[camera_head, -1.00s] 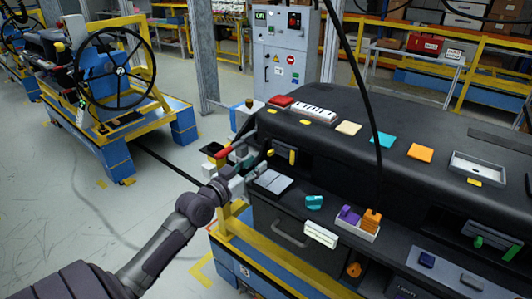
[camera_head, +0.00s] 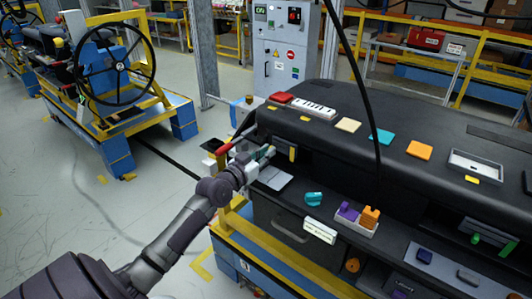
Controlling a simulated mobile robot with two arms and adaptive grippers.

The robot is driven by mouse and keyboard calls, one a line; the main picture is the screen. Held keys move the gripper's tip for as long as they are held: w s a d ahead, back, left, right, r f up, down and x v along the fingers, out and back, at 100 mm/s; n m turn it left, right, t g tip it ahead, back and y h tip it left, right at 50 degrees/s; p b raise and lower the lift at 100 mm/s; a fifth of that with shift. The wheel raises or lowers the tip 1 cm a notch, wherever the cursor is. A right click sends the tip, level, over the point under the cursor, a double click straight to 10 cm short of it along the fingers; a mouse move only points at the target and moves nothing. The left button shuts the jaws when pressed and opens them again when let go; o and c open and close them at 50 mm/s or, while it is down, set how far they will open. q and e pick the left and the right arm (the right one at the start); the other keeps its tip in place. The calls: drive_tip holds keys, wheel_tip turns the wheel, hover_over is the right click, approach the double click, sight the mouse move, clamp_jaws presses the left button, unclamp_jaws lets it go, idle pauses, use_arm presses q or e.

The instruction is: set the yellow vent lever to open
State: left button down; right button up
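A small upright yellow lever (camera_head: 292,154) stands in the dark vent recess at the left end of the black dashboard. My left gripper (camera_head: 264,154) is just left of it, at the dashboard's left edge. A small gap appears between its tips and the yellow lever. The fingers are small and seen from behind, so I cannot tell whether they are open or shut. My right gripper is not in view.
A red-tipped stalk (camera_head: 224,149) is close beside my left wrist. A grey pad (camera_head: 272,177), a teal piece (camera_head: 313,198) and a tray with purple and orange pieces (camera_head: 357,226) sit on the lower ledge. A black cable (camera_head: 371,100) hangs in front of the dashboard.

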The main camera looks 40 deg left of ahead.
use_arm(q)
drive_tip(key=shift+d+r+p, duration=0.15)
drive_tip(key=shift+d+p, duration=0.9)
drive_tip(key=shift+d, duration=0.3)
drive_tip(key=c, duration=1.2)
unclamp_jaws()
drive_tip(key=shift+s, duration=0.15)
drive_tip(key=s, duration=1.1)
drive_tip(key=shift+s, duration=0.4)
